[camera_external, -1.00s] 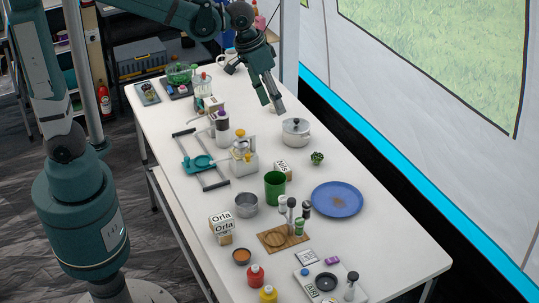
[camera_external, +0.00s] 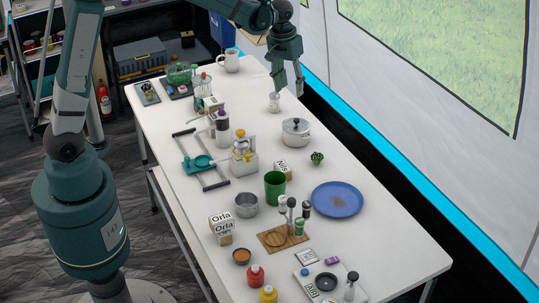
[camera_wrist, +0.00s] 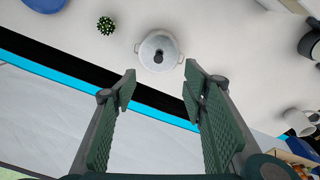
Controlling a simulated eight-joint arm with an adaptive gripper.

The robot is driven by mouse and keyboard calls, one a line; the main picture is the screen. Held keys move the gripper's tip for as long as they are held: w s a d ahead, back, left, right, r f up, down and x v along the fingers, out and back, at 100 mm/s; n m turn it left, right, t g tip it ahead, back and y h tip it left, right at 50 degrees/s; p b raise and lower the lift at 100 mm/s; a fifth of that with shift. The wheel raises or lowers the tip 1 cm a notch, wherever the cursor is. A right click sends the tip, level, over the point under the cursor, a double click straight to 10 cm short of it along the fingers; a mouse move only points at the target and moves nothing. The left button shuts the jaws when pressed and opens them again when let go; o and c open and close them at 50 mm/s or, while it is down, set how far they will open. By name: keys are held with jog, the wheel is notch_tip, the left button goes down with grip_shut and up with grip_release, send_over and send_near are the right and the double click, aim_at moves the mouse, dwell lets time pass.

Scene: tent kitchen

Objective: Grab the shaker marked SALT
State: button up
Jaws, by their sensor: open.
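My gripper (camera_external: 288,88) is open and empty, pointing down above the far right edge of the table. In the wrist view its two fingers (camera_wrist: 164,90) stand wide apart with nothing between them. I cannot read SALT on either.
A lidded pot (camera_external: 296,132) stands close to my gripper, also in the wrist view (camera_wrist: 159,52). A white mug (camera_external: 229,62) stands at the far end. The tent wall (camera_external: 400,110) runs along the right side.

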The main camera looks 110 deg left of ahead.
aim_at(274, 93)
jog(key=s+a+f+n, duration=0.1)
jog(key=s+a+f, duration=0.2)
jog(key=a, duration=0.3)
jog(key=s+a+f+n, duration=0.1)
jog(key=s+a+f, duration=0.3)
jog(key=a+f, duration=0.1)
jog(key=s+a+f+n+g+h, duration=0.1)
jog(key=s+a+f+n, duration=0.1)
jog(key=s+a+f, duration=0.2)
jog(key=shift+s+a+f, duration=0.1)
jog(key=shift+a+f, duration=0.2)
jog(key=shift+a, duration=0.6)
jog(key=shift+s+a+f, duration=0.1)
jog(key=shift+a+f, duration=0.2)
jog(key=shift+a, duration=0.6)
jog(key=shift+s+a+f, duration=0.3)
jog(key=shift+s+a, duration=0.05)
jog(key=shift+f, duration=1.3)
jog(key=shift+w+f+b, duration=0.1)
jog(key=shift+f+b, duration=0.4)
jog(key=shift+f, duration=2.1)
